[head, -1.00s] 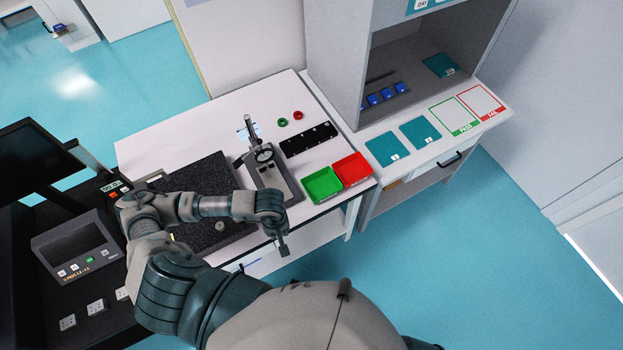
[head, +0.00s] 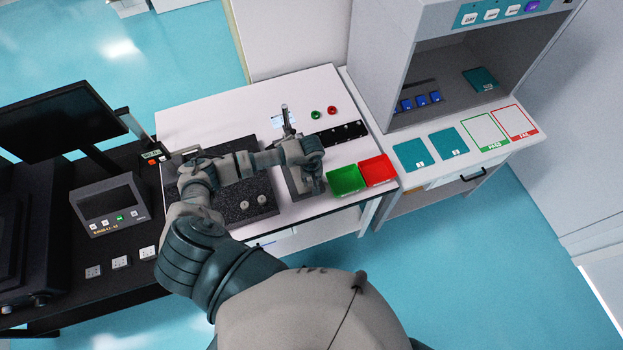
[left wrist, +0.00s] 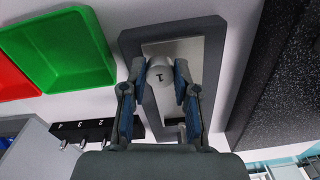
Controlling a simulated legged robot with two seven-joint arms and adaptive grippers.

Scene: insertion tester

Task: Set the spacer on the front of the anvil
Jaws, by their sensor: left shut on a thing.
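In the left wrist view the spacer is over the front of the pale metal anvil (left wrist: 190,50) on the dark stand base (left wrist: 213,42). I cannot tell whether it touches the anvil. In the head view my left gripper (head: 317,186) is at the front of the stand (head: 296,180) and hides the spacer and most of the anvil. My right gripper is not in view.
Two round pieces (head: 253,202) sit on the dark granite plate (head: 232,216) left of the stand. A green tray (head: 346,181) and a red tray (head: 378,170) stand close on the right. A black numbered rack (head: 341,134) lies behind them. The stand's post (head: 286,116) rises behind my gripper.

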